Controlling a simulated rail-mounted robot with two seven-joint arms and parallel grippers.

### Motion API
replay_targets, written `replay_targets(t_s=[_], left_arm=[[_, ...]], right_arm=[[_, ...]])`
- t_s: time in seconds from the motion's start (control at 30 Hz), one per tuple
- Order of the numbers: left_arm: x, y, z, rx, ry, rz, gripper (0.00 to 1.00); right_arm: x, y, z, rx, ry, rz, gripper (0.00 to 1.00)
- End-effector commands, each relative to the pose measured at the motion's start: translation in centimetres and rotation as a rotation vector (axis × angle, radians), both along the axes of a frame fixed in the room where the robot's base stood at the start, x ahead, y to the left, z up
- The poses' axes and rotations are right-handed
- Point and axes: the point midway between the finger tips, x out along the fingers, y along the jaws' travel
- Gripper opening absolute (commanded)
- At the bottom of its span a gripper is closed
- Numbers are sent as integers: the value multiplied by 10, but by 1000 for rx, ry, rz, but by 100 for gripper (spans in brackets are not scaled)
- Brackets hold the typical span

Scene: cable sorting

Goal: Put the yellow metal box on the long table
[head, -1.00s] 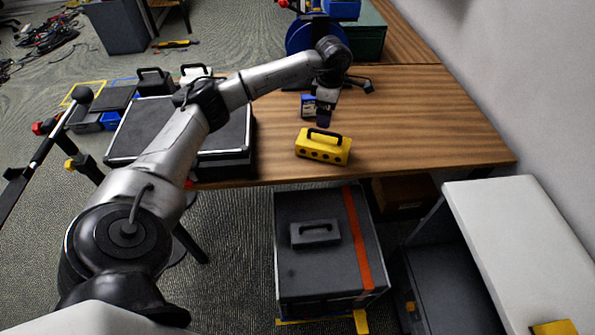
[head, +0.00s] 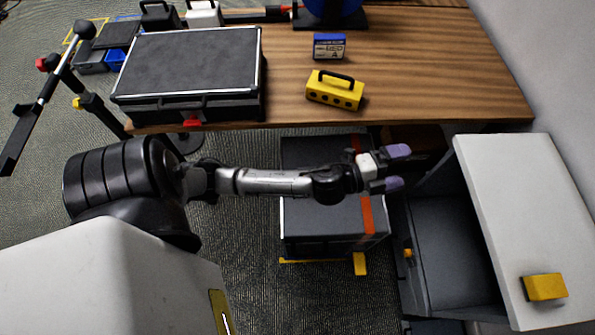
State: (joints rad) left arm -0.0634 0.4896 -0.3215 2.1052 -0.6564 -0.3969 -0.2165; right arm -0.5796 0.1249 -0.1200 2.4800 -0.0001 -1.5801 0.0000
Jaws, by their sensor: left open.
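A yellow box with a black handle and a row of dark round holes (head: 335,93) sits upright on the long wooden table (head: 440,90), near its front edge. A plain yellow block (head: 544,287) lies on a white top at the right; I cannot tell which of the two is the yellow metal box. My left gripper (head: 394,168) has its purple fingers apart, with nothing between them. It hangs in front of the table, beside the white-topped cabinet and apart from both yellow things. My right gripper is not in view.
A large black case (head: 190,65) covers the table's left part. A dark chest with an orange stripe (head: 310,225) stands below my arm. The white-topped cabinet (head: 520,210) is at the right. The table's right part is clear.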

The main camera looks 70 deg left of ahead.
Motion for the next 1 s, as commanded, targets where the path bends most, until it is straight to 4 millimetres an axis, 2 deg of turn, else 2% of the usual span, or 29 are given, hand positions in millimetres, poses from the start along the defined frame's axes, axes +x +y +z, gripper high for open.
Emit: replay_targets(t_s=[0.03,0.17,0.3,0.4,0.5,0.6,0.7,1.0], left_arm=[[-18,5,-19,-131,115,86,100],[-71,18,-70,-427,437,312,100],[-141,16,-115,-659,769,507,100],[-187,8,-134,-767,967,612,100],[-224,0,-143,-836,1119,687,100],[-249,-6,-147,-874,1222,734,100],[-263,-9,-148,-893,1279,758,100],[-268,-10,-148,-899,1301,769,100]], right_arm=[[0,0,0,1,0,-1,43],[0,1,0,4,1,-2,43],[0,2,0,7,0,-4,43],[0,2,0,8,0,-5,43],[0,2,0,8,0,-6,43],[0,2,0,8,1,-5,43],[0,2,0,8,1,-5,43],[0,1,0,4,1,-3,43]])
